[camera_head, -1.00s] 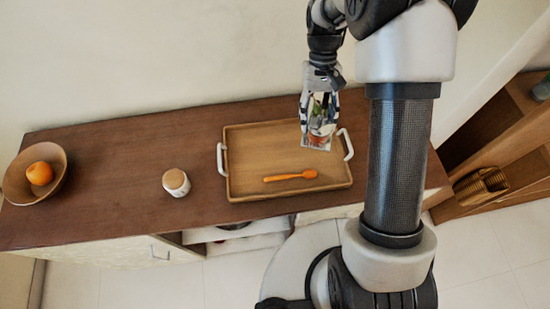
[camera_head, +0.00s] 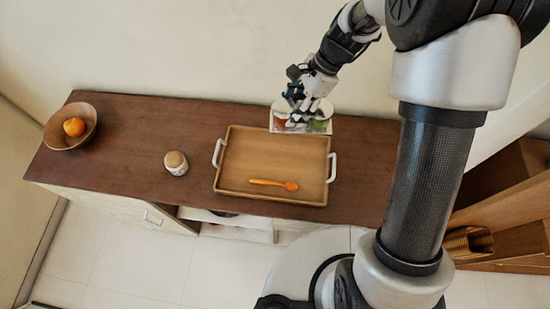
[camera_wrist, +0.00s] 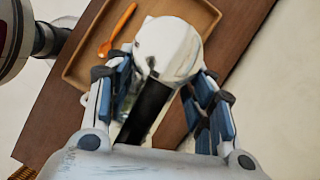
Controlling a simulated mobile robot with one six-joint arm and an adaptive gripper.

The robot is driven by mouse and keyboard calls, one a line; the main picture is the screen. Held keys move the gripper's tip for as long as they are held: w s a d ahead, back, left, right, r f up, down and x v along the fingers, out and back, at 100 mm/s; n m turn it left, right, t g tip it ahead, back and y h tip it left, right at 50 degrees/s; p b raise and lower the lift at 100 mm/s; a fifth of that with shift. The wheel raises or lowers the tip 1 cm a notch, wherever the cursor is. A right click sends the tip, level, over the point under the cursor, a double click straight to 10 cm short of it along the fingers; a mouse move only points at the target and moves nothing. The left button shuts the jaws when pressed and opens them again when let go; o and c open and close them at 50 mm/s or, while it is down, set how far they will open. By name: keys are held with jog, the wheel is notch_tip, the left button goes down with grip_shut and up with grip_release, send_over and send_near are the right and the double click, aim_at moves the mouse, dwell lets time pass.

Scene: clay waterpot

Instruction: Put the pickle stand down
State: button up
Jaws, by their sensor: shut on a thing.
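The pickle stand (camera_head: 318,126) is a pale piece with red and green parts, at the far edge of the wooden tray in the head view. My gripper (camera_head: 300,106) is shut on it from above and hides part of it. In the wrist view a white rounded part of the stand (camera_wrist: 168,45) and a dark length below it show between the fingers. I cannot tell whether the stand's underside touches the countertop (camera_head: 365,150).
The wooden tray (camera_head: 235,165) with white handles holds an orange spoon (camera_head: 273,184). A small lidded jar (camera_head: 176,163) stands left of it. A bowl (camera_head: 58,135) with an orange fruit (camera_head: 74,127) is at the far left. The counter right of the tray is clear.

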jog(key=shift+w+a+r+m, duration=0.15)
jog(key=shift+a+m, duration=0.1)
jog(key=shift+m, duration=0.25)
notch_tip(320, 180, down, 20)
jog(key=b, duration=0.4)
jog(key=shift+r, duration=0.15)
jog(key=shift+b, duration=0.3)
jog(key=o, duration=1.5)
